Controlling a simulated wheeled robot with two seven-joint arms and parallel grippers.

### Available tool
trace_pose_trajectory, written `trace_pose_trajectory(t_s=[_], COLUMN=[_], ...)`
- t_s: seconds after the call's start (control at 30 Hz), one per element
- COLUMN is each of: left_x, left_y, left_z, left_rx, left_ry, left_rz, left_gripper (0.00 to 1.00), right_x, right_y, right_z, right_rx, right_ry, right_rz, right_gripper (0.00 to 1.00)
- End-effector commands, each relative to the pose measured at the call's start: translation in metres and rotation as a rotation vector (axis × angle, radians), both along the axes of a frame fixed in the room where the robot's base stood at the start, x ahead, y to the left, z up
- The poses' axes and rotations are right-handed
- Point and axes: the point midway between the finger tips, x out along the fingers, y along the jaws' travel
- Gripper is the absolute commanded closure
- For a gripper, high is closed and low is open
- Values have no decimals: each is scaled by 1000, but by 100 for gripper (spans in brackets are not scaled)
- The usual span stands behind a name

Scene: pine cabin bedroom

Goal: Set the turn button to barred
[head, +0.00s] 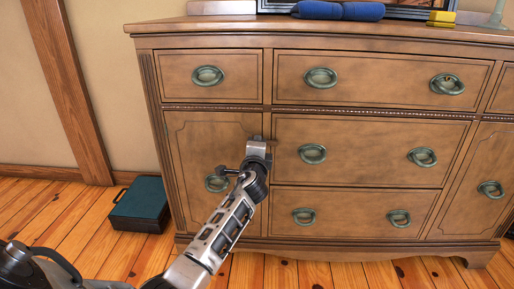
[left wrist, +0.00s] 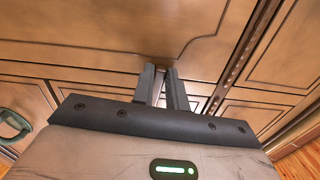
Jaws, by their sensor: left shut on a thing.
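My left gripper (head: 258,143) reaches up to the dresser front, at the right edge of the lower left door (head: 208,140). It also shows in the left wrist view (left wrist: 164,72), where its fingers are close together with a small brown piece between their tips. This piece looks like the turn button (left wrist: 162,68), and the fingers are shut on it. The gripper hides most of it in the head view, so I cannot tell its angle clearly. The door looks closed, with an oval green ring handle (head: 215,183). My right gripper is not in view.
The wooden dresser has several drawers with green ring handles (head: 312,154) right of the door. A teal case (head: 140,203) stands on the plank floor to the left. A blue rolled item (head: 338,10) and a yellow block (head: 441,18) lie on top.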

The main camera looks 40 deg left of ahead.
Motion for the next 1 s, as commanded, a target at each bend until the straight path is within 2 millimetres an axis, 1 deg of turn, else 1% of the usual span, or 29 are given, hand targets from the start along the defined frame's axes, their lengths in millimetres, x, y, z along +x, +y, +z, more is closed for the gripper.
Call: trace_pose_trajectory(t_s=[0.03, 0.5, 0.53, 0.6, 0.87, 1.0], left_x=[0, 0, 0, 0, 0, -8], left_y=[-2, -2, -2, -2, -1, -6], left_z=[-3, -3, -3, -3, -1, 0], left_rx=[-9, -20, -19, -18, -17, -17], left_ry=[-1, -6, -6, -6, -8, -8], left_rz=[-2, -2, -2, -2, -1, -2], left_gripper=[100, 100, 80, 64, 64, 64], right_x=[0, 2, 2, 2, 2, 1], right_y=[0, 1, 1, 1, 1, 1], right_z=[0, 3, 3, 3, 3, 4], right_rx=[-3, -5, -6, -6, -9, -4], right_ry=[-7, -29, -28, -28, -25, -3], right_rz=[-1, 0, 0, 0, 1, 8], right_gripper=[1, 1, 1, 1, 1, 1])
